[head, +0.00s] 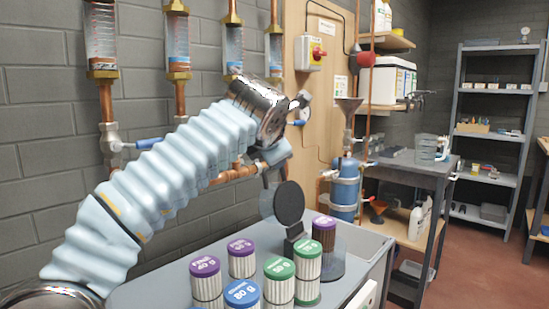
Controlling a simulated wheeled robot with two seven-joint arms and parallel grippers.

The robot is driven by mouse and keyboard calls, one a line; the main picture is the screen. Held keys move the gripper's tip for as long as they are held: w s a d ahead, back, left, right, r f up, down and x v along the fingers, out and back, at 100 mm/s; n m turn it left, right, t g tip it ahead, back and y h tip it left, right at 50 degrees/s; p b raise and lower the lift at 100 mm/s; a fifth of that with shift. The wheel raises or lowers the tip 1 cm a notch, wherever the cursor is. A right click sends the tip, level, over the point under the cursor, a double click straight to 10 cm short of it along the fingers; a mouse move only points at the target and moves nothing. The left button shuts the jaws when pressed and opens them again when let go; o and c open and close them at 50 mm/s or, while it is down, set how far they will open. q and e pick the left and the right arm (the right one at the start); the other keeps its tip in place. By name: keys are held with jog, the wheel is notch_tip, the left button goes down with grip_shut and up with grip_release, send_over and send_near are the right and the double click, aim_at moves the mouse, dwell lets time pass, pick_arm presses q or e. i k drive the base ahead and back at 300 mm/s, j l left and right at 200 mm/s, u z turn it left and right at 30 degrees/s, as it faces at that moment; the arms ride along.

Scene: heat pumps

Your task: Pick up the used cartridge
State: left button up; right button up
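Several pleated cartridges with coloured caps stand upright on the grey bench (160,292). One with a dark purple cap (324,222) and a darker brownish body stands apart at the right, on a round dark base; it looks like the used cartridge. The others look whiter: purple caps (205,267) and (240,246), green caps (279,269) and (308,250), and a blue cap (242,293). My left arm, in a pale blue sleeve, reaches in above the bench. My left gripper (273,160) is partly hidden beyond its wrist; its fingers are unclear. My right gripper is out of view.
A black disc (289,203) on a stand rises beside the dark-capped cartridge. Copper pipes with glass tubes (178,42) and valves line the wall behind my arm. A blue tank (345,188) stands behind the bench. A second table (415,172) and shelves (490,130) are at the right.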

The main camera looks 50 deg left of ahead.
aim_at(324, 231)
jog(key=k+l, duration=0.8)
jog(key=l, duration=0.15)
